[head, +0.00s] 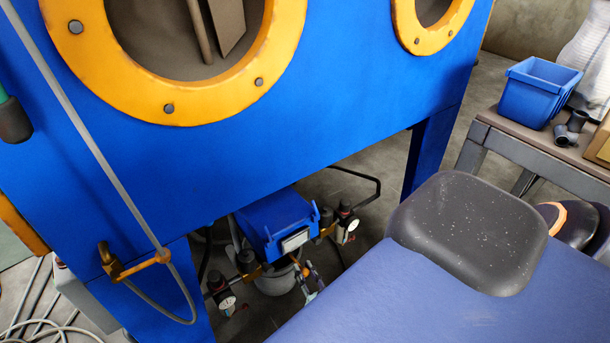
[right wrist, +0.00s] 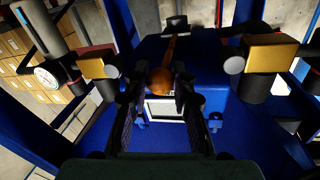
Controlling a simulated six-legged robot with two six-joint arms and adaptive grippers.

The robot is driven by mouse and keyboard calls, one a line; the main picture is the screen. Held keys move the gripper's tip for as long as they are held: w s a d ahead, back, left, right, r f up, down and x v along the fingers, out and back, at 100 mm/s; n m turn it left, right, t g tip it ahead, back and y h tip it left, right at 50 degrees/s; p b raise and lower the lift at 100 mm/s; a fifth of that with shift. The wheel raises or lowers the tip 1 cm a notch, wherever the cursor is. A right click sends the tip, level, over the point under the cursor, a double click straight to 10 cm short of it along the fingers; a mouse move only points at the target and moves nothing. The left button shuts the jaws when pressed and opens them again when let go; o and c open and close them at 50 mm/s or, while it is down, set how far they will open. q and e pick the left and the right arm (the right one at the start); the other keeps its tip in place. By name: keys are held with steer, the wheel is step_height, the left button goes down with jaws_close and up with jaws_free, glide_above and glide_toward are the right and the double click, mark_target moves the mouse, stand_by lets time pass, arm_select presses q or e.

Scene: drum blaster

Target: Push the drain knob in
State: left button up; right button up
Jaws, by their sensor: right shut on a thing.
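The drain knob (right wrist: 160,82) is a round orange-brown piece on a thin stem in the right wrist view. It sits between the dark fingers of my right gripper (right wrist: 158,98), which is shut on it. A blue box-shaped unit (right wrist: 205,70) with a pale label is behind it. The knob is hard to make out there. My left gripper is not in view.
The blue blast cabinet (head: 200,165) with orange-ringed ports stands above. Gauges and fittings (head: 346,222) flank the unit closely. A cabinet leg (head: 430,150) stands to the right. A grey hose (head: 90,140) hangs at the left. A bench with a blue bin (head: 540,92) is at the right.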

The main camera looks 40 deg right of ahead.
jaws_close()
steer(key=shift+w, duration=0.1)
